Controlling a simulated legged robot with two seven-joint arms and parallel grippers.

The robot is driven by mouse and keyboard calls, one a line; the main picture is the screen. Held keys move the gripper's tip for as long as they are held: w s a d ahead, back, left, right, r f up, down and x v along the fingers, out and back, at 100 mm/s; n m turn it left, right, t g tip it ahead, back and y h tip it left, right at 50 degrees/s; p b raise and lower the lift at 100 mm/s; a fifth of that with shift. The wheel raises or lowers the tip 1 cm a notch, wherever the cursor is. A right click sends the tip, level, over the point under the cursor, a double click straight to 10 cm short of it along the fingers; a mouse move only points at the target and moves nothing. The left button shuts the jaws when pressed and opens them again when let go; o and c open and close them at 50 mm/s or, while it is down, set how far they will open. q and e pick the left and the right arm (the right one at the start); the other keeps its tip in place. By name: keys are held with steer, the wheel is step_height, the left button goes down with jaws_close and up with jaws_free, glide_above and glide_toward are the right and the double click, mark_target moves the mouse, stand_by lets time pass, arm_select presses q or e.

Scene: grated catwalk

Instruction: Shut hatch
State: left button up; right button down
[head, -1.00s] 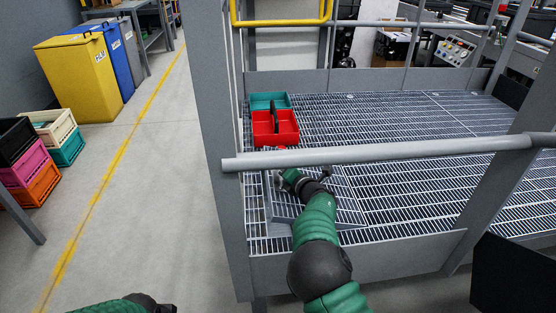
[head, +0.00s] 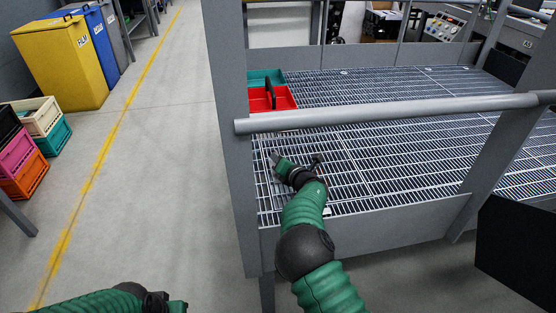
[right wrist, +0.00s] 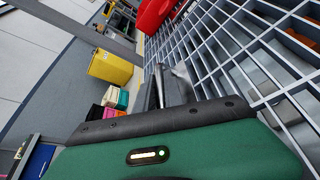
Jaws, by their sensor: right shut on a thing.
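The hatch (head: 341,183) is a grated metal panel in the near left part of the catwalk floor. It looks level, or nearly level, with the grating around it; its exact edges are hard to make out. My right gripper (head: 278,158) is low over its left part, under the handrail, and is shut on the hatch; my wrist and forearm hide part of the panel. In the right wrist view the gripper's fingers (right wrist: 166,88) are close to the grating, and the exact grip point is unclear.
A grey handrail (head: 390,112) crosses above my forearm. A post (head: 229,150) stands to the left. The grating to the right is clear.

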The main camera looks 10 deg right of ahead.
steer(key=shift+s+a+f, duration=0.1)
steer(key=shift+a+f, duration=0.1)
steer(key=shift+f, duration=0.3)
steer(key=c, duration=1.5)
jaws_free()
steer(key=shift+f, duration=0.1)
arm_select(q)
steer(key=shift+a+f, duration=0.1)
arm_select(e)
steer(key=shift+o, duration=0.2)
arm_select(q)
steer(key=shift+w, duration=0.1)
arm_select(e)
steer(key=shift+d, duration=0.15)
steer(key=shift+r, duration=0.25)
